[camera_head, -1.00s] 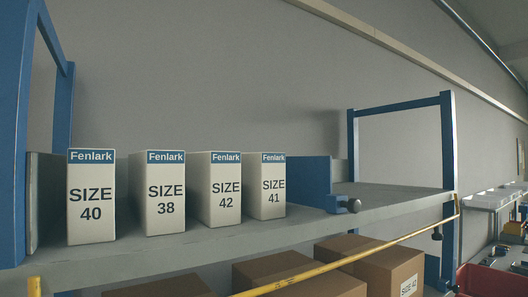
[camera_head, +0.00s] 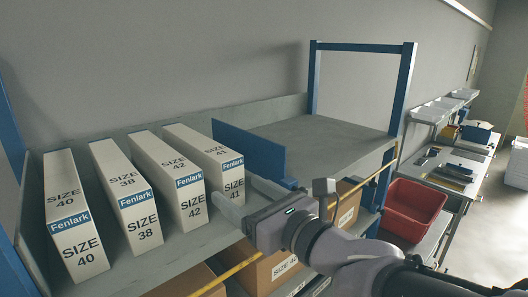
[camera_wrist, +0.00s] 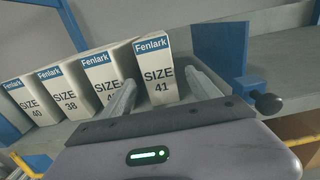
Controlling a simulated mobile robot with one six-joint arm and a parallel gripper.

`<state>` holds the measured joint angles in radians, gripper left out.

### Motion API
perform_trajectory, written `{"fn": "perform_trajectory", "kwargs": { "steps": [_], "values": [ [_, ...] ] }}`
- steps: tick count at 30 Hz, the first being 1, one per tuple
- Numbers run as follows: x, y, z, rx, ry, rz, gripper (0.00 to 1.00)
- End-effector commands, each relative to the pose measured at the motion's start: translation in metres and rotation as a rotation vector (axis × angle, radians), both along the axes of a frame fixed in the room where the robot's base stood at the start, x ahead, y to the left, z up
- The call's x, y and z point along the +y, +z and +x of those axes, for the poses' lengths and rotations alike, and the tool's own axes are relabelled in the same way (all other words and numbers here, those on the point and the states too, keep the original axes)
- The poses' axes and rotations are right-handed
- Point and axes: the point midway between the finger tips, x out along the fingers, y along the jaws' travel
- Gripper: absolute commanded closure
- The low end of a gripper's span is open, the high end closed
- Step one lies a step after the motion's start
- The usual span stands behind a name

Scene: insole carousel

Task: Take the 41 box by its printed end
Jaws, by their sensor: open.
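The 41 box (camera_head: 208,154) is white with a blue Fenlark band and stands at the right end of a row on the shelf. Its printed end, reading SIZE 41, faces my gripper in the wrist view (camera_wrist: 158,82). My gripper (camera_head: 238,196) is open in front of that end. In the wrist view its two fingers (camera_wrist: 160,90) point at the box, one toward each side of the printed end. I cannot tell whether the fingertips touch the box. In the head view part of the box's lower front is hidden by a finger.
The 42 box (camera_head: 168,170) stands close on the left, then the 38 box (camera_head: 126,190) and the 40 box (camera_head: 73,212). A blue divider (camera_head: 250,150) with a dark knob (camera_wrist: 268,103) is on the right. The shelf beyond (camera_head: 330,140) is empty. A yellow rail (camera_head: 232,272) runs along the front.

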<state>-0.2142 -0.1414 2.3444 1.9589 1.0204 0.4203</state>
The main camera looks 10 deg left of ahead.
Motion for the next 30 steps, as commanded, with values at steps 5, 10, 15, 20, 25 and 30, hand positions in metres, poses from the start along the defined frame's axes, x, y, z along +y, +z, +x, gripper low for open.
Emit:
{"fn": "perform_trajectory", "kwargs": {
  "steps": [5,10,15,20,25,30],
  "values": [
    [0.028,0.001,0.023,0.001,0.002,-0.001,0.29],
    [0.039,0.001,0.033,-0.001,0.001,-0.002,0.29],
    [0.066,0.0,0.054,0.001,0.002,-0.002,0.29],
    [0.078,-0.001,0.065,-0.002,0.0,-0.001,0.29],
    [0.077,-0.002,0.065,-0.002,0.0,-0.002,0.29],
    [0.077,-0.002,0.065,-0.002,0.0,-0.002,0.6]
  ]
}}
